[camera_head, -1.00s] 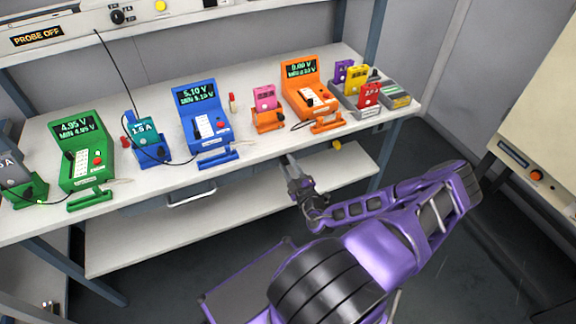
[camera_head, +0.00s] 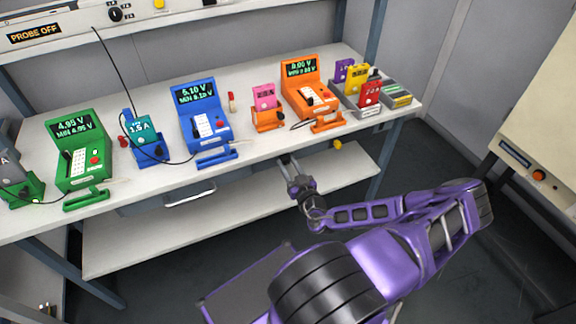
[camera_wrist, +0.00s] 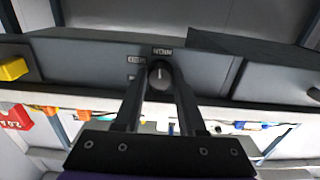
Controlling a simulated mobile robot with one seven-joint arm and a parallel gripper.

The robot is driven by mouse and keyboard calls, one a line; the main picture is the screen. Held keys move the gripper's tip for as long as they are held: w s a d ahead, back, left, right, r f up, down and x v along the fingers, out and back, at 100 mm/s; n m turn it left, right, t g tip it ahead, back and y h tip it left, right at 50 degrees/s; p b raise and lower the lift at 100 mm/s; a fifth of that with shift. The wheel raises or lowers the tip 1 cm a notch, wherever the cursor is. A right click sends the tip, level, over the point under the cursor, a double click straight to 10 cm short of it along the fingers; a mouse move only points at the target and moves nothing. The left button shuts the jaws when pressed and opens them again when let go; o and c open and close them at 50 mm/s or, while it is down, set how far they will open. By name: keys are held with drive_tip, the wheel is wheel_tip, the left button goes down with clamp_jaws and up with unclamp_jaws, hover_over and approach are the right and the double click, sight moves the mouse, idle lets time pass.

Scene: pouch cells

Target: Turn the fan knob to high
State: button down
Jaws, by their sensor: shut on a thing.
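In the wrist view a round dark knob (camera_wrist: 160,74) with a pale pointer line sits on a grey panel under the bench. My gripper (camera_wrist: 159,82) has its two fingers on either side of the knob and is shut on it. Small labels (camera_wrist: 137,68) stand beside the knob and another label (camera_wrist: 162,51) is at its top; the pointer line points roughly toward that top label. The lettering is too small to read surely. In the head view my gripper (camera_head: 287,162) reaches under the bench's front edge, and the knob is hidden there.
A yellow knob (camera_head: 337,145) is under the bench edge to the right, and a drawer handle (camera_head: 190,194) to the left. Blue (camera_head: 205,123) and orange (camera_head: 309,97) testers stand on the bench above. A lower shelf (camera_head: 150,233) runs beneath.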

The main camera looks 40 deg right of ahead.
drive_tip(key=shift+m, duration=0.9)
drive_tip(key=c, duration=0.5)
unclamp_jaws()
drive_tip(key=shift+s, duration=0.1)
drive_tip(key=v, duration=1.7)
drive_tip(key=shift+s, duration=0.15)
